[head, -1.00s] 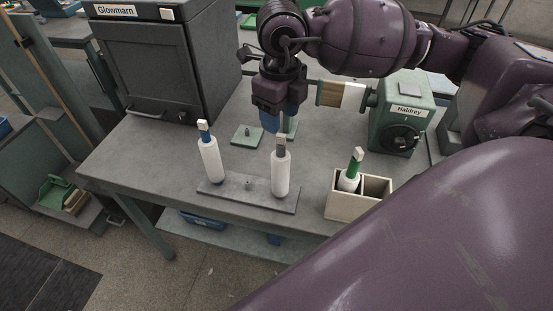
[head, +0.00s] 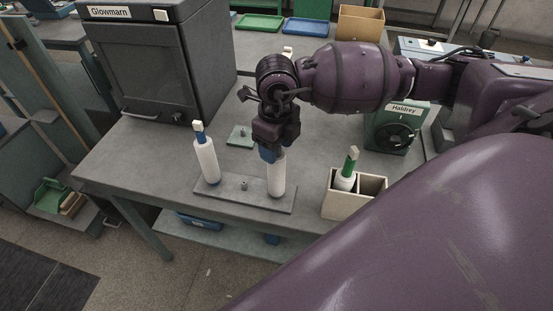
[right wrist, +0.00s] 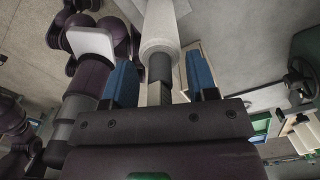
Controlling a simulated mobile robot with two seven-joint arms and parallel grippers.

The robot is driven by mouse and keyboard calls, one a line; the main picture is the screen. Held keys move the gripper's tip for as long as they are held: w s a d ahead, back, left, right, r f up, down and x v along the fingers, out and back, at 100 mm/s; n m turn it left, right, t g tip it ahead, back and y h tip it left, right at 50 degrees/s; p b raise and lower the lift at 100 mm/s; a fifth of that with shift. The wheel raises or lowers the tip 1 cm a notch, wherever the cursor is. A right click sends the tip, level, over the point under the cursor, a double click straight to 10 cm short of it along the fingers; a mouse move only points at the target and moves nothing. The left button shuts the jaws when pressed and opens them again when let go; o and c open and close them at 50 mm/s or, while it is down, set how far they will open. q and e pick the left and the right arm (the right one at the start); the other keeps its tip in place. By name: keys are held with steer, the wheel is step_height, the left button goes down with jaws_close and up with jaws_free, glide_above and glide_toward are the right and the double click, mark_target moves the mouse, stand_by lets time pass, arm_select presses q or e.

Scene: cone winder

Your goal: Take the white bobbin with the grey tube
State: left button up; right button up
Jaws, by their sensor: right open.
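The white bobbin with the grey tube (head: 276,178) stands upright on the right end of a grey peg plate (head: 242,194) on the table. My right gripper (head: 268,154) is directly above it, pointing down, and hides its top in the head view. In the right wrist view the grey tube (right wrist: 160,67) lies between the two blue fingers, with the white winding (right wrist: 160,28) beyond. My right gripper (right wrist: 161,82) is open, with a gap on both sides of the tube. My left gripper is not in view.
A white bobbin with a blue tube (head: 206,158) stands on the plate's left end. A white bobbin with a green tube (head: 346,175) sits in the left compartment of a cream box (head: 346,206). The green Haldrey machine (head: 392,145) and dark Glowmarn cabinet (head: 150,65) stand behind.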

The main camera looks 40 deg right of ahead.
steer(key=c, duration=0.9)
